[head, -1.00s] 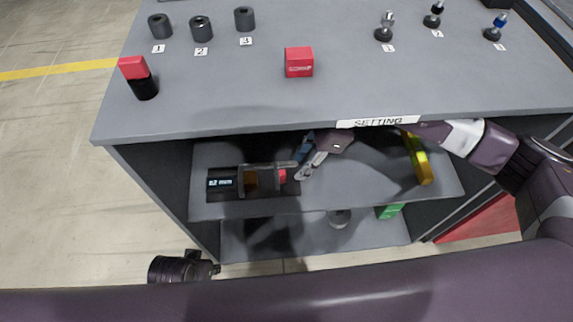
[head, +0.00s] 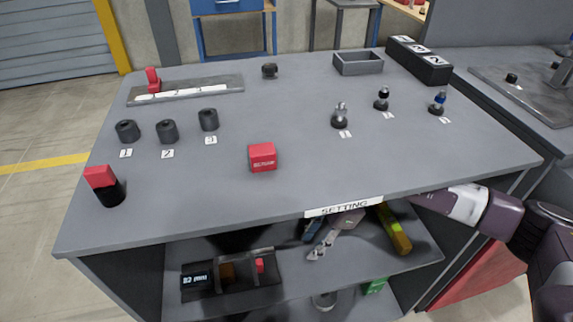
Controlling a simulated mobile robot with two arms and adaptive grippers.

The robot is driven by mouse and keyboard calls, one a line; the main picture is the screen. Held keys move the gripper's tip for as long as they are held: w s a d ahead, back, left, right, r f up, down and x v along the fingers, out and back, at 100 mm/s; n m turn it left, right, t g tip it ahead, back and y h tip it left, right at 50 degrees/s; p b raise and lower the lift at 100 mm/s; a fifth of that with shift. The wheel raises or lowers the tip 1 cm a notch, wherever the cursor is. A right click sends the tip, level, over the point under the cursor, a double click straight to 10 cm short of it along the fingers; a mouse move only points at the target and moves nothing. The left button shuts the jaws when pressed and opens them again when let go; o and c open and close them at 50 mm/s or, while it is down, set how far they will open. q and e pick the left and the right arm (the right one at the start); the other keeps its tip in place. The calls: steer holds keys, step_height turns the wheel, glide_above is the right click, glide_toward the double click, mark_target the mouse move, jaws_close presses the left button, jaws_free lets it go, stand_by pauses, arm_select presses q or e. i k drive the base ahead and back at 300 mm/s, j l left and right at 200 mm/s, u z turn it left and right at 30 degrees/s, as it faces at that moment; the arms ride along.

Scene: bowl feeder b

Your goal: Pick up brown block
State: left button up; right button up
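A small brown block (head: 227,272) sits in a dark measuring device with a small display (head: 196,281), on the shelf under the tabletop. A grey bar of the device stands just beside it. My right gripper (head: 316,254) reaches into the shelf space, to the right of the device and apart from the brown block. The tabletop edge partly hides it, and I cannot tell whether its fingers are open or shut. My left gripper is not in view.
The tabletop (head: 200,220) overhangs the shelf. A red block (head: 262,157) and a red-and-black piece (head: 104,186) stand on top. A yellow object (head: 394,230) lies on the shelf at right. A green block (head: 374,286) is lower down.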

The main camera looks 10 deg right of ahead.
mark_target(227, 276)
steer(key=k, duration=2)
